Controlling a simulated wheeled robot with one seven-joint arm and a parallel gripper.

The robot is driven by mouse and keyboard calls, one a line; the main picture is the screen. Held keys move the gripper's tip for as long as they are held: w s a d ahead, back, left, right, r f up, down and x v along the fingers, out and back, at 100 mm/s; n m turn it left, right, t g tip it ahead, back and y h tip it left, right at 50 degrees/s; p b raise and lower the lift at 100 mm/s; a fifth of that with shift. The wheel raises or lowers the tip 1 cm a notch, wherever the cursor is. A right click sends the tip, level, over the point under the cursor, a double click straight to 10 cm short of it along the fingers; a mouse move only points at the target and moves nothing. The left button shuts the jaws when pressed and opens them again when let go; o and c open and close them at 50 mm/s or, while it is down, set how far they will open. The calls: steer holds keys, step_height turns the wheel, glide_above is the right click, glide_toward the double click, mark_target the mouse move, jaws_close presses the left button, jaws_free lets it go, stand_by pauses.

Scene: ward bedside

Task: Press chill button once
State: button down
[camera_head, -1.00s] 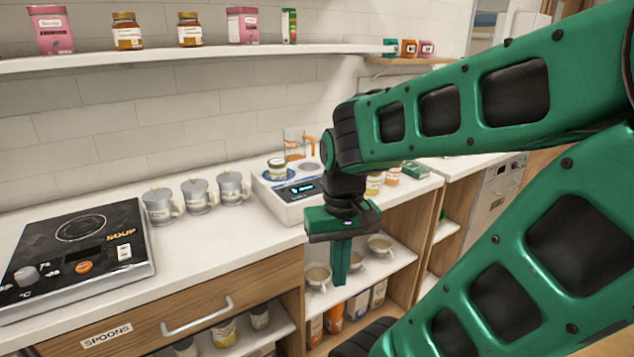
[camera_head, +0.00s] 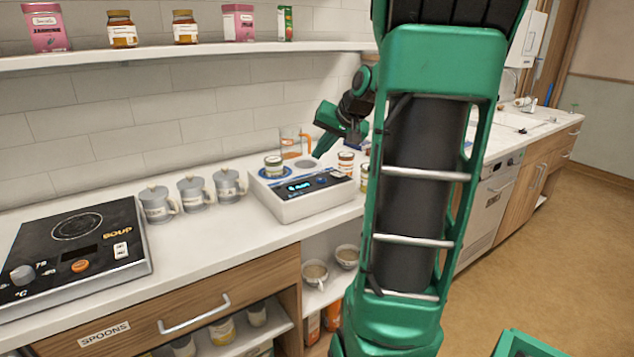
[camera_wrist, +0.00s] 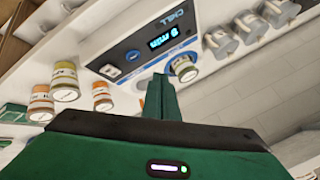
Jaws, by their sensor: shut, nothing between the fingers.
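The chill unit (camera_head: 310,205) is a white box on the counter with a dark sloping front panel. In the wrist view its panel (camera_wrist: 147,60) carries the word CHILL, a lit blue display (camera_wrist: 163,39) reading minutes, a round knob (camera_wrist: 133,56) and a small pale button (camera_wrist: 110,71). A lidded jar (camera_head: 273,166) stands on the blue-ringed round spot at the unit's left; it also shows in the wrist view (camera_wrist: 184,68). My gripper (camera_head: 319,153) is shut and empty, above the unit's rear right part. Its closed fingers (camera_wrist: 160,85) appear apart from the panel.
Several grey lidded mugs (camera_head: 192,193) and a black hob (camera_head: 72,250) stand to the left. An orange-handled glass jug (camera_head: 291,143) is behind the unit. Jars (camera_head: 346,163) stand close on its right. A shelf (camera_head: 180,54) hangs above.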

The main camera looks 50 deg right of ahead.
mark_target(324, 181)
steer(key=shift+t, duration=0.6)
steer(key=d, duration=0.1)
steer(key=w+d+r, duration=0.1)
steer(key=d+r, duration=0.1)
steer(key=d, duration=0.1)
steer(key=shift+w, duration=0.35)
steer(key=shift+a+f, duration=0.1)
steer(key=shift+f, duration=4.3)
steer(key=shift+s+f, duration=0.1)
steer(key=shift+f, duration=0.25)
steer(key=shift+f, duration=0.45)
steer(key=shift+r, duration=0.85)
